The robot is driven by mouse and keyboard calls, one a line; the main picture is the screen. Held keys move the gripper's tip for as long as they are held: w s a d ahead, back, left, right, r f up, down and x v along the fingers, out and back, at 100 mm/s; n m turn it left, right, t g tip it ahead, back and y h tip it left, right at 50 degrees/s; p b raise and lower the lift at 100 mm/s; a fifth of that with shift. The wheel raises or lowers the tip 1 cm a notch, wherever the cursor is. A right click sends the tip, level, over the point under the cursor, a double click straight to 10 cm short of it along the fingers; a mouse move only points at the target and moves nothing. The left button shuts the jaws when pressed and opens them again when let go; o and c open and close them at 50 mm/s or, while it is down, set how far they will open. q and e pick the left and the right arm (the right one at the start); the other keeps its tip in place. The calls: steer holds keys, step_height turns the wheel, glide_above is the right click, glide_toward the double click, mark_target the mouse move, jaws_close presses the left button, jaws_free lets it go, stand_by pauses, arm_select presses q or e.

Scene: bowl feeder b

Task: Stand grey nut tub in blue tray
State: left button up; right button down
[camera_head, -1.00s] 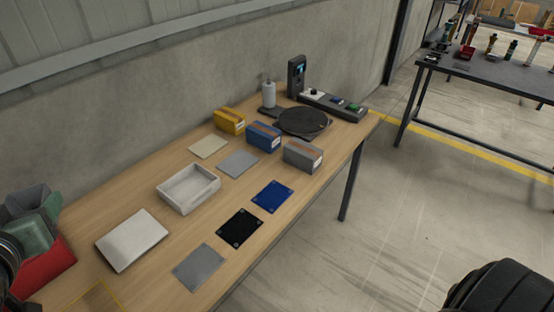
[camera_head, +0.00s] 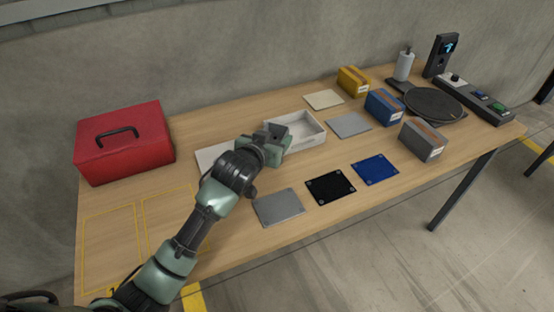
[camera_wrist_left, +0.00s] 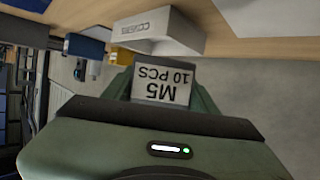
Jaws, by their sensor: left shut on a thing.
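My left gripper (camera_head: 277,142) is shut on a grey tub (camera_head: 272,132), which the gripper partly hides. In the left wrist view the tub's label (camera_wrist_left: 163,90) reads "M5 10 PCS" upside down, between the fingers. In the head view the tub overlaps the near left part of the white tray (camera_head: 318,140); whether it touches it I cannot tell. The flat blue square tray (camera_head: 375,169), with pale corner spots, lies bare at the table's front, right of the gripper. My right gripper is not in view.
Flat black (camera_head: 330,188) and grey (camera_head: 278,207) squares lie left of the blue one. A red toolbox (camera_head: 124,142) stands at left. A dark round plate (camera_head: 434,103) is at right.

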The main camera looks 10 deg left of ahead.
arm_select(q)
step_height(320, 180, down, 9)
stand_by(0.4)
steer(key=shift+f, duration=0.1)
steer(key=o, duration=1.4)
steer(key=shift+f, duration=0.1)
steer(key=shift+c, duration=0.2)
